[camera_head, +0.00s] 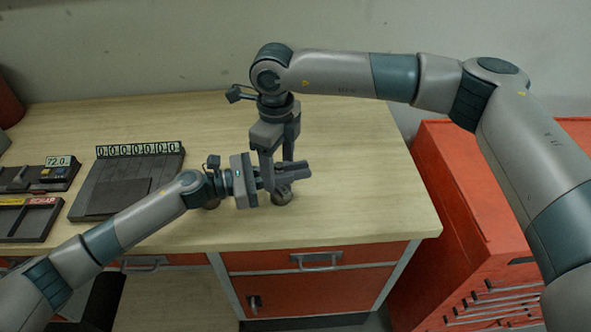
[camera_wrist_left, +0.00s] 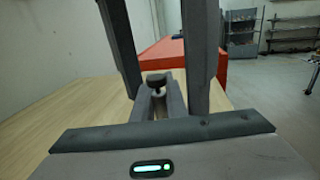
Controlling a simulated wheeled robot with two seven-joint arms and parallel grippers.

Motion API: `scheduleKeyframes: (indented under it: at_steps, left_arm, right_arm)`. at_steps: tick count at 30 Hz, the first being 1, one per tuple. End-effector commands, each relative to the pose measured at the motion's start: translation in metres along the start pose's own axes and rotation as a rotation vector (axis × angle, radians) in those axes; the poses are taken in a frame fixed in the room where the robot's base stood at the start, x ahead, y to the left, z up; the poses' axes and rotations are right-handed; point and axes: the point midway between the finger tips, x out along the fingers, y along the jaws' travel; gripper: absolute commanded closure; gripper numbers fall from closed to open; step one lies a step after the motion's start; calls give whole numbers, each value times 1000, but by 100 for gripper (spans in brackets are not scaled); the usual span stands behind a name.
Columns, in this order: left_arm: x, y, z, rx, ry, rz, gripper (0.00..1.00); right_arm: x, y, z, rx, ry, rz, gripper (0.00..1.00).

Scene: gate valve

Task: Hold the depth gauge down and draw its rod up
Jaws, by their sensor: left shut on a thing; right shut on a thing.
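The depth gauge (camera_head: 283,196) stands near the bench's front edge, a small grey body mostly hidden by both grippers. My left gripper (camera_head: 297,169) reaches in level from the left, just above it. In the left wrist view a black knob on a thin stem (camera_wrist_left: 157,79) stands between the left gripper's close-set fingers (camera_wrist_left: 161,101). My right gripper (camera_head: 276,180) points straight down, its fingers on either side of the left gripper's fingers, tips at the gauge body. The right fingers (camera_wrist_left: 163,60) are set wide in the wrist view; their tips are hidden there. Both grippers are shut on the gauge.
A dark plate with a row of zero digits (camera_head: 106,198) and dark trays (camera_head: 25,222) lie on the bench at left. A small brownish round thing (camera_head: 211,204) is partly hidden under my left arm. The bench (camera_head: 370,190) is clear at right, beside a red cabinet (camera_head: 470,190).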

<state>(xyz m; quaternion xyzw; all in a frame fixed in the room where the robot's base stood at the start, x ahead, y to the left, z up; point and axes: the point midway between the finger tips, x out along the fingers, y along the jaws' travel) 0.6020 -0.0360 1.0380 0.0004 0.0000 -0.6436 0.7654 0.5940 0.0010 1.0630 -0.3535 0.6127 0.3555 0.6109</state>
Motion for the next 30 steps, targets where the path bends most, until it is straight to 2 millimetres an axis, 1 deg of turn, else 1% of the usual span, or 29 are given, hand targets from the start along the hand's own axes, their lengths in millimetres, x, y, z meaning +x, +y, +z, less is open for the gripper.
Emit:
scheduleKeyframes:
  at_steps: [1, 10, 30]
  left_arm:
    - [1, -4, -1, -1, 0, -9, 100]
    - [1, -5, -1, -2, 0, -11, 100]
    - [0, -6, -6, -5, 6, -12, 100]
  right_arm:
    - [-1, -6, 0, 11, -2, -10, 52]
    - [-4, -7, 0, 13, -3, -12, 52]
    - [-19, -7, 2, 14, -12, -13, 53]
